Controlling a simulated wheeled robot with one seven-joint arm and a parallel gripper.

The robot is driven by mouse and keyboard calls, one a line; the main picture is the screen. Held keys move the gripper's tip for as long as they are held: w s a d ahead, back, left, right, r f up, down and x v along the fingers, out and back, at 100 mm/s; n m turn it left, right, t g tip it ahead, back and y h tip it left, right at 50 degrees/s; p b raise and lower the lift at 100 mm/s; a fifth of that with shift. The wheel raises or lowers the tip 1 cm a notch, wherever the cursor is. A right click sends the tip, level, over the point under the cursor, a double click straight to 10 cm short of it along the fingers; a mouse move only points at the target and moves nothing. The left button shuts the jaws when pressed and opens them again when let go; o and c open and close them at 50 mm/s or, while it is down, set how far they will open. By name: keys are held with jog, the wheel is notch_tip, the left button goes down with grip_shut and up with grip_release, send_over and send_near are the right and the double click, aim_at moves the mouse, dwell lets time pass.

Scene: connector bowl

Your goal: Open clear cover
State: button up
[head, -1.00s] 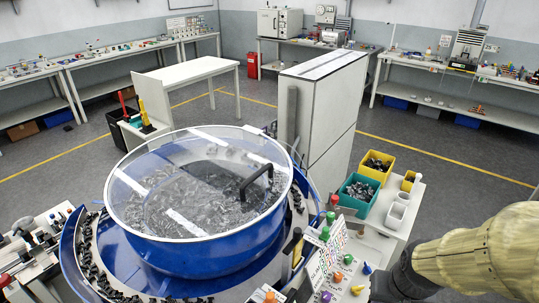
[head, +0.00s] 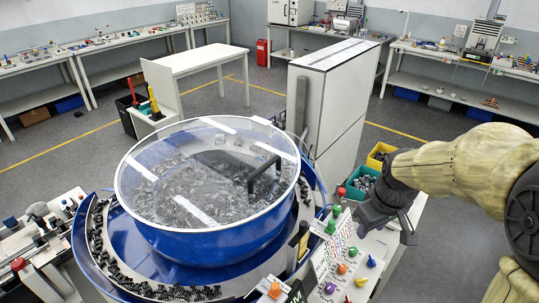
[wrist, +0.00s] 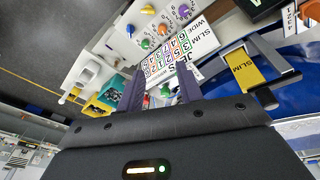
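The clear cover (head: 192,208) is a round transparent lid lying over the top of the blue bowl (head: 215,243), which holds many small grey parts. A black handle (head: 265,177) stands on the right side of the cover. My gripper (head: 388,232) is to the right of the bowl, above the control panel, apart from the cover and handle. In the wrist view its two dark fingers (wrist: 160,90) are spread with nothing between them. The cover and its handle do not show clearly in the wrist view.
The control panel with coloured knobs (head: 342,268) lies right of the bowl; its knobs (wrist: 163,29) also show in the wrist view. A tall white cabinet (head: 338,95) stands behind the bowl. Yellow (head: 378,153) and teal bins sit behind my gripper. Open floor lies beyond.

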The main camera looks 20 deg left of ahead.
jog(key=w+a+r+n+p, duration=0.1)
jog(key=w+a+r+n, duration=0.6)
notch_tip(320, 180, up, 16)
jog(key=n+g+y+p, duration=0.1)
jog(key=n+g+p, duration=0.15)
jog(key=n, duration=1.45)
send_over(268, 163)
jog(key=s+d, duration=0.2)
jog(key=d, duration=0.1)
jog(key=shift+w+d+r+t+p, duration=0.2)
jog(key=shift+d+t+p, duration=0.1)
jog(key=shift+t, duration=0.15)
jog(key=shift+w+a+f, duration=0.1)
jog(key=a+f, duration=0.1)
jog(key=f, duration=0.4)
jog(key=w+a+f, duration=0.1)
jog(key=f, duration=0.5)
jog(key=a+f+p, duration=0.1)
jog(key=f, duration=0.5)
jog(key=shift+w, duration=0.15)
jog(key=shift+c, duration=0.5)
